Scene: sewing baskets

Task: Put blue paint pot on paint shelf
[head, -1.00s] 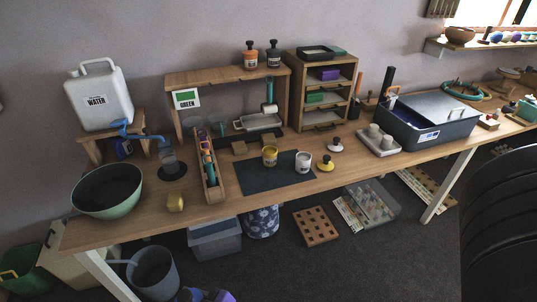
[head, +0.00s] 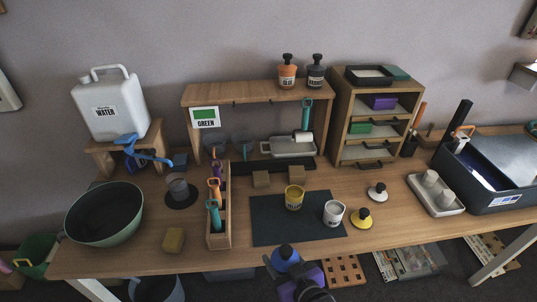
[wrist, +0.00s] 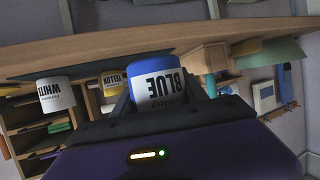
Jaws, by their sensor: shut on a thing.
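The blue paint pot (wrist: 157,84) is held between the dark fingers of my gripper (wrist: 165,100) in the wrist view, its BLUE label upside down in that picture. The paint shelf (head: 237,95) is the wooden rack at the back of the table. An orange pot (head: 287,74) and a dark pot (head: 315,74) stand on its top right. A GREEN sign (head: 205,117) is at its upper left.
A yellow pot (head: 294,198) and a white pot (head: 333,213) stand open on the dark mat (head: 270,229). A wooden tool caddy (head: 219,239) stands left of the mat. A drawer cabinet (head: 338,130) adjoins the shelf's right side. The shelf top's left and middle are bare.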

